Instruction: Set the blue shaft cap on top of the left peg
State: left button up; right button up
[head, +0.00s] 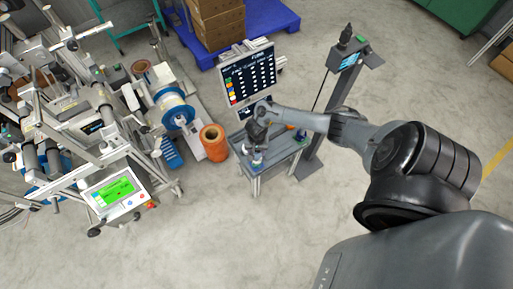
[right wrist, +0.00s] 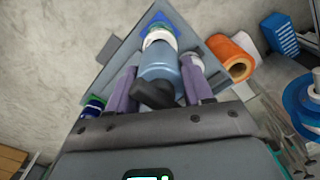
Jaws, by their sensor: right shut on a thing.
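My right gripper (head: 256,150) is over the small table (head: 272,172) at the centre of the head view. In the right wrist view its two purple-grey fingers stand on either side of a light blue cylinder (right wrist: 160,64), which I take to be the blue shaft cap. The gripper (right wrist: 158,90) is shut on it. A dark rounded piece (right wrist: 152,95) shows at its near end. Beyond it is a white ring with green (right wrist: 158,38); I cannot tell whether they touch. The left peg cannot be made out for certain. My left gripper is not in view.
A white-grey cylinder (right wrist: 194,60) stands close to the right finger, and a blue, green and white item (right wrist: 92,108) is to the left. An orange roll (head: 213,142) stands left of the table. A screen (head: 250,75) rises behind it. Open floor lies in front.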

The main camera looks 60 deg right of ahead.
jog(key=shift+f, duration=0.25)
jog(key=shift+f, duration=0.4)
jog(key=shift+f+b, duration=0.1)
jog(key=shift+b, duration=0.2)
jog(key=shift+f, duration=0.15)
jog(key=shift+f, duration=0.25)
jog(key=shift+f, duration=0.1)
jog(key=shift+f, duration=0.3)
